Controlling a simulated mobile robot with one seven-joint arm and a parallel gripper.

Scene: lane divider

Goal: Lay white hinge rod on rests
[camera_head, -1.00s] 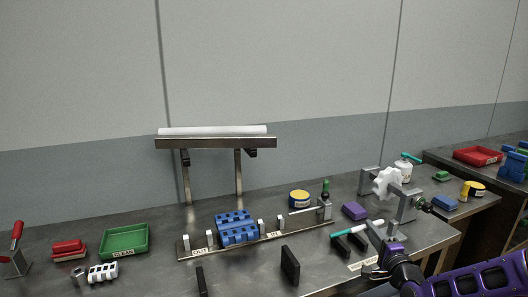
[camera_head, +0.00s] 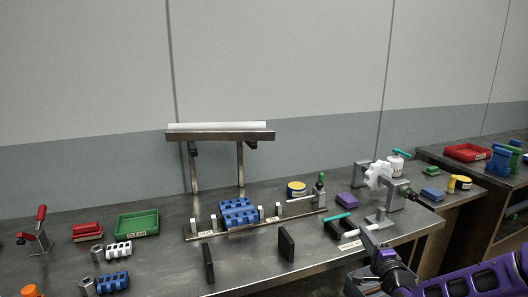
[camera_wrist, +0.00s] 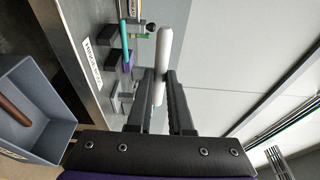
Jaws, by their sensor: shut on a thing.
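My gripper (camera_wrist: 162,85) is shut on a white rod (camera_wrist: 163,48), which sticks out past the fingertips in the wrist view. In the head view my gripper (camera_head: 372,248) is at the lower right, in front of the bench edge, with the white rod (camera_head: 367,237) partly visible above it. Dark rest blocks (camera_wrist: 118,34) with a teal rod (camera_wrist: 124,34) and a purple piece beside it lie left of the held rod in the wrist view. The teal rod also shows in the head view (camera_head: 338,216). The held rod is apart from these blocks.
A metal rail (camera_head: 262,222) with short posts carries a blue hinge block (camera_head: 238,212). Two dark upright plates (camera_head: 286,243) stand in front. A clamp stand with a white knob (camera_head: 377,176) rises behind my gripper. A grey bin (camera_wrist: 38,105) holds a brown rod.

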